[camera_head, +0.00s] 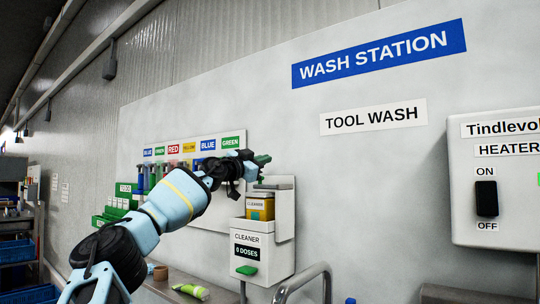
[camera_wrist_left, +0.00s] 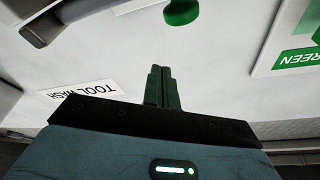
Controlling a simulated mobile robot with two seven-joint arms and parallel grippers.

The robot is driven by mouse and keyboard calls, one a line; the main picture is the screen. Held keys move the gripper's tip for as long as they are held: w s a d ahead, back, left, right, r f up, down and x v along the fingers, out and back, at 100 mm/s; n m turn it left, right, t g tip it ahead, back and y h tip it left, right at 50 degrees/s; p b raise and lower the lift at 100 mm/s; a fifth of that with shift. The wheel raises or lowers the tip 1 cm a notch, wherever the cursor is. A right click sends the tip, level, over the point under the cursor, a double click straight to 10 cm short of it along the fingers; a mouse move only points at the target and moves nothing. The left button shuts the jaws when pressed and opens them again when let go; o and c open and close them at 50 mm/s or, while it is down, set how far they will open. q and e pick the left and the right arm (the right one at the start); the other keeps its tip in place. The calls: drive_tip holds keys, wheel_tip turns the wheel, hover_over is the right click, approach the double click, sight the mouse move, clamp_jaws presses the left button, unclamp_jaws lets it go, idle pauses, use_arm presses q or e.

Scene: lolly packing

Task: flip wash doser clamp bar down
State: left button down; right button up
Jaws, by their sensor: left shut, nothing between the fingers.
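The wash doser (camera_head: 247,258) is a white wall-mounted box marked CLEANER and 9 DOSES, with a green tab low on its front. An orange-and-white cleaner pack (camera_head: 259,207) sits in its top. A tall white back plate (camera_head: 284,208) stands behind the pack. My left gripper (camera_head: 262,160) is just above the doser's top, with its dark green fingers together and empty. The fingers (camera_wrist_left: 162,88) also show shut in the left wrist view. A round green knob (camera_wrist_left: 181,12) is beyond them there. I cannot clearly make out the clamp bar. My right gripper is out of view.
A board of coloured labels (camera_head: 190,148) with hanging tools is left of the doser, partly behind my left arm. A heater switch box (camera_head: 500,190) is at the right. A metal rail (camera_head: 305,280) and a green-and-white tube (camera_head: 190,291) are below.

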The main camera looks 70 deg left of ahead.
use_arm(q)
drive_tip(key=f+n, duration=0.1)
drive_tip(key=a+n+y+b, duration=0.1)
drive_tip(key=a+f+n+b, duration=0.1)
drive_tip(key=shift+s+f, duration=0.25)
drive_tip(key=shift+f, duration=0.05)
drive_tip(key=shift+s+a+f+n+y, duration=0.1)
drive_tip(key=shift+f+n+y, duration=0.25)
drive_tip(key=shift+n, duration=0.35)
drive_tip(key=shift+s+a+f+n+g+y+b, duration=0.2)
drive_tip(key=shift+n+g+y+b, duration=0.15)
drive_tip(key=shift+n, duration=0.35)
drive_tip(key=shift+s+a+f, duration=0.1)
drive_tip(key=shift+a+f, duration=0.05)
drive_tip(key=shift+f, duration=0.25)
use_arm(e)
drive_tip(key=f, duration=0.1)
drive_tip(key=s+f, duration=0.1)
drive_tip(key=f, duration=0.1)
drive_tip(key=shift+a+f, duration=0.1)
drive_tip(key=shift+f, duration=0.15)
use_arm(q)
drive_tip(key=shift+f, duration=0.2)
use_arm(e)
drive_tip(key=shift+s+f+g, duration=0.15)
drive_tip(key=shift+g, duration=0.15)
